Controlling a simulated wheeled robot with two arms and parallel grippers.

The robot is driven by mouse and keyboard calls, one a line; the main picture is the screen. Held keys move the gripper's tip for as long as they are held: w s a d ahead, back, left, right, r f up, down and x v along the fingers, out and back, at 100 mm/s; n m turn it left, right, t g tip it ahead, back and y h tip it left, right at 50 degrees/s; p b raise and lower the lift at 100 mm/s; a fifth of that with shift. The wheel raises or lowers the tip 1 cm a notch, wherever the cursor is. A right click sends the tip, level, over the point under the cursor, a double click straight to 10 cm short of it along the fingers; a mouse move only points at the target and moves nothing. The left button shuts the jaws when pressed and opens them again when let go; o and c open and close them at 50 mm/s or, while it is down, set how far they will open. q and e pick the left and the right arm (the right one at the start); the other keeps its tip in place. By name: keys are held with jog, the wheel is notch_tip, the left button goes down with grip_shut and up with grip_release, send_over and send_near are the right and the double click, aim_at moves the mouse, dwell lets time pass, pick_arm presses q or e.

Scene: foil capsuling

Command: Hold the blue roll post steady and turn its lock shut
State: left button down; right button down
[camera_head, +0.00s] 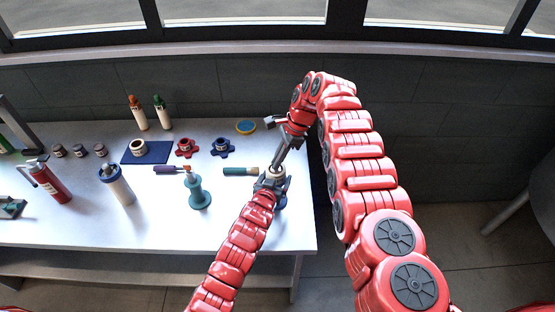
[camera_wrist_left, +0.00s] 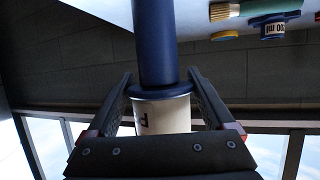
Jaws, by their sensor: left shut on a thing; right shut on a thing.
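The blue roll post (camera_wrist_left: 155,45) shows large in the left wrist view, with a cream labelled band (camera_wrist_left: 163,115) below a blue collar. In the head view its blue base (camera_head: 282,194) stands near the table's right end, mostly covered by my grippers. My left gripper (camera_wrist_left: 163,100) is shut around the cream band, one finger on each side. It also shows in the head view. My right gripper (camera_head: 275,168) reaches down from above to the post's top and is shut there. The lock is hidden by the grippers, so its position cannot be told.
A teal post (camera_head: 198,191) stands left of my left arm. A green-handled brush (camera_head: 238,171), a blue knob (camera_head: 222,147), a red knob (camera_head: 185,147) and a yellow-blue disc (camera_head: 245,127) lie nearby. A white bottle (camera_head: 118,188) stands farther left. The front table strip is clear.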

dwell(0.3)
jog(key=c, duration=1)
grip_release()
jog(key=shift+s, duration=0.1)
notch_tip(320, 180, up, 10)
